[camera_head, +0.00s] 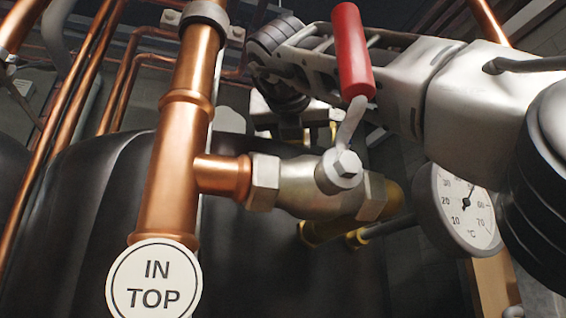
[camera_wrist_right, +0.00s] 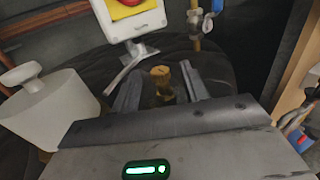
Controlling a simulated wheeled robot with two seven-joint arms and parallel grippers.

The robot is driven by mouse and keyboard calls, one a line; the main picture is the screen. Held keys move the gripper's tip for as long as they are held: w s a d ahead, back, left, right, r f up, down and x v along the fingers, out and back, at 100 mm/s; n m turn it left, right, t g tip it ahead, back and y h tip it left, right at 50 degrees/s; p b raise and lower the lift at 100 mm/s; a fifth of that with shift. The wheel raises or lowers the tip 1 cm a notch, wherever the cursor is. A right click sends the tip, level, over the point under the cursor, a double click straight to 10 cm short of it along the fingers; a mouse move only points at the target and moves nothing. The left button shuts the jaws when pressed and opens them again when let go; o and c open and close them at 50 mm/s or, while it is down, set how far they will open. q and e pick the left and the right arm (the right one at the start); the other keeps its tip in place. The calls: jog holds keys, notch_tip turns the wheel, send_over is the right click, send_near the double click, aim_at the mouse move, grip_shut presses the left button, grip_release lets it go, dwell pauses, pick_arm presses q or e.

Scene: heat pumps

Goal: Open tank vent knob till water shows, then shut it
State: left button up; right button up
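The tank vent appears as a small brass knob (camera_wrist_right: 161,74) on a brass stem in the right wrist view, on top of the dark rounded tank (camera_wrist_right: 85,62). My right gripper (camera_wrist_right: 162,68) is open, with one finger on each side of the knob and gaps visible between them. I cannot tell whether the fingertips are level with the knob or short of it. In the head view my right gripper (camera_head: 288,112) points down behind the red-handled valve, and the vent is hidden there. No water shows. My left gripper is not in view.
A red-handled lever valve (camera_head: 352,52) on a copper pipe (camera_head: 172,170) stands close in front. A round "IN TOP" tag (camera_head: 154,282) and a dial thermometer (camera_head: 466,208) are nearby.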

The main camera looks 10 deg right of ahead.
jog(key=shift+r+p, duration=0.35)
jog(key=shift+r, duration=0.05)
notch_tip(320, 180, up, 3)
jog(key=p, duration=0.2)
jog(key=shift+f+p, duration=0.1)
jog(key=shift+p, duration=0.2)
pick_arm(q)
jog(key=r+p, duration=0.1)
jog(key=p, duration=0.2)
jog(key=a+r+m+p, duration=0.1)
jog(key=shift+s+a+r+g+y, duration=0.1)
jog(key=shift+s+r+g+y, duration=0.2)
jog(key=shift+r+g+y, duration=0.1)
pick_arm(e)
jog(key=s+a+r, duration=0.2)
jog(key=s+r, duration=0.7)
jog(key=s, duration=0.4)
jog(key=shift+s+a+r, duration=0.2)
jog(key=shift+s+a, duration=0.1)
jog(key=shift+s, duration=0.1)
